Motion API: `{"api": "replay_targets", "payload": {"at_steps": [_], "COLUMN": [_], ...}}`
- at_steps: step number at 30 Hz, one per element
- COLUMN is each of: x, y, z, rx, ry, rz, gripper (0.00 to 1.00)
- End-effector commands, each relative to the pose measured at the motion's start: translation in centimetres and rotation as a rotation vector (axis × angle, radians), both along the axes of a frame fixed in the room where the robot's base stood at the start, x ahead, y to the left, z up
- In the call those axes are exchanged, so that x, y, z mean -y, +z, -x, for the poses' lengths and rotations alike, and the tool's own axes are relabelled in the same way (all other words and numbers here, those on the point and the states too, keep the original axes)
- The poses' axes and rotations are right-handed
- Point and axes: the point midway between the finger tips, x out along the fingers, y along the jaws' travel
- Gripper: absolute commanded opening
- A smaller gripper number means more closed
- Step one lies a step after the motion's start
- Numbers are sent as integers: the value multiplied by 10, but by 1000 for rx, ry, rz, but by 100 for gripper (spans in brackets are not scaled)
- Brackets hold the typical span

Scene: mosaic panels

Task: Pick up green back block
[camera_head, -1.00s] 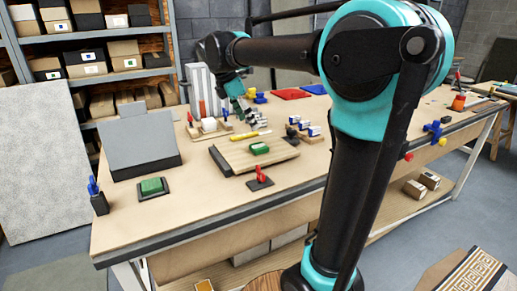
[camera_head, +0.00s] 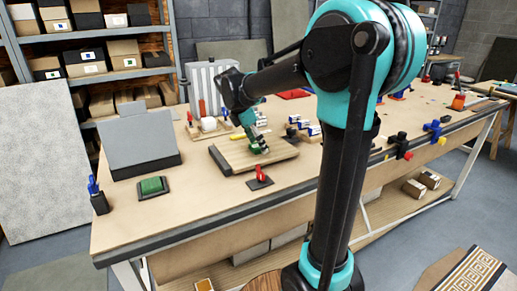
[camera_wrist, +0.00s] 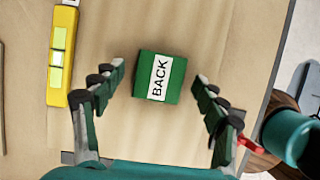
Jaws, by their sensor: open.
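The green block (camera_wrist: 175,78) shows in the wrist view with a white label reading "BACK" on its top. It sits on a wooden board (camera_head: 226,163) on the workbench. My gripper (camera_wrist: 160,82) is open above the block, with one finger to its left and one to its right, apart from it. In the head view my gripper (camera_head: 259,147) is over the board and hides most of the block.
A yellow level (camera_wrist: 62,55) lies left of the block in the wrist view. A red clamp (camera_head: 261,173) stands at the board's front edge. A green pad on a dark base (camera_head: 152,186) lies to the left. Blue and white parts (camera_head: 313,129) stand behind the board.

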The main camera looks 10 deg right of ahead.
Motion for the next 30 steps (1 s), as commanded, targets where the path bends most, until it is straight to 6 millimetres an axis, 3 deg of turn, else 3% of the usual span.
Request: {"api": "replay_targets", "payload": {"at_steps": [5, 17, 30], "x": [0, 0, 0], "y": [0, 0, 12], "z": [0, 0, 0], "rx": [0, 0, 0], "ry": [0, 0, 0], "rz": [0, 0, 0], "gripper": [71, 23, 23]}}
